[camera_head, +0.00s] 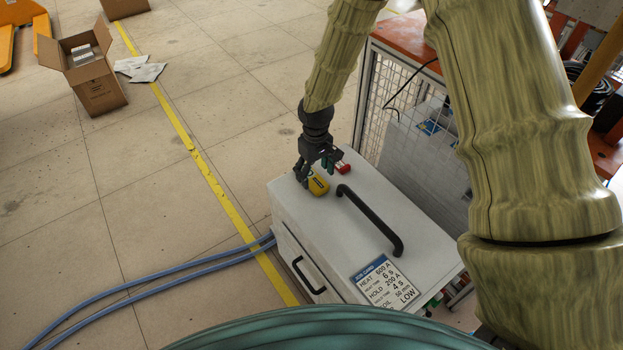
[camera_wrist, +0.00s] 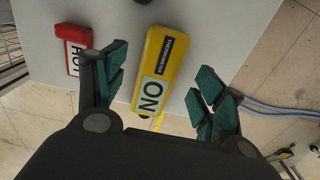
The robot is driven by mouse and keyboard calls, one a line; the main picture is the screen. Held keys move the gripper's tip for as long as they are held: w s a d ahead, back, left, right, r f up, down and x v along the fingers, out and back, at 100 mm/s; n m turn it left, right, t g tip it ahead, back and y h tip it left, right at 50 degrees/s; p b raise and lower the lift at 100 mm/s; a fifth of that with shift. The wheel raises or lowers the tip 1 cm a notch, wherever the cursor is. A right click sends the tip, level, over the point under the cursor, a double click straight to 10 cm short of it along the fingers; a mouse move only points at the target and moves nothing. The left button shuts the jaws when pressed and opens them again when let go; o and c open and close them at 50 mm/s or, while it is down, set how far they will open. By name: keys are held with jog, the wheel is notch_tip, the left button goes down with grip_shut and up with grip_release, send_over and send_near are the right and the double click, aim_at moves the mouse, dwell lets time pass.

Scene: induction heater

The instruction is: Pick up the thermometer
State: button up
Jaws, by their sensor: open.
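The yellow thermometer (camera_wrist: 161,65) lies on the light grey top of the heater cabinet. In the wrist view it reads "THERMOMETER" and has a display showing "ON". In the head view the thermometer (camera_head: 318,184) sits near the far left corner of the cabinet top, partly hidden by my gripper (camera_head: 319,172). In the wrist view my gripper (camera_wrist: 158,92) is open, with green-padded fingers on either side of the thermometer's lower part. There is a gap at both sides, wider on the right. I cannot tell how far above the top the fingertips are.
A red block (camera_wrist: 73,51) with a "HOT" label lies left of the left finger; it also shows in the head view (camera_head: 343,167). A black handle (camera_head: 372,222) rises from the cabinet top (camera_head: 345,245). A settings label (camera_head: 387,286) is nearer. Blue hoses (camera_head: 150,290) run leftward.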

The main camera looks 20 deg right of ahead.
aim_at(310, 178)
notch_tip(310, 178, down, 3)
jog(key=shift+r, duration=0.1)
jog(key=c, duration=1.2)
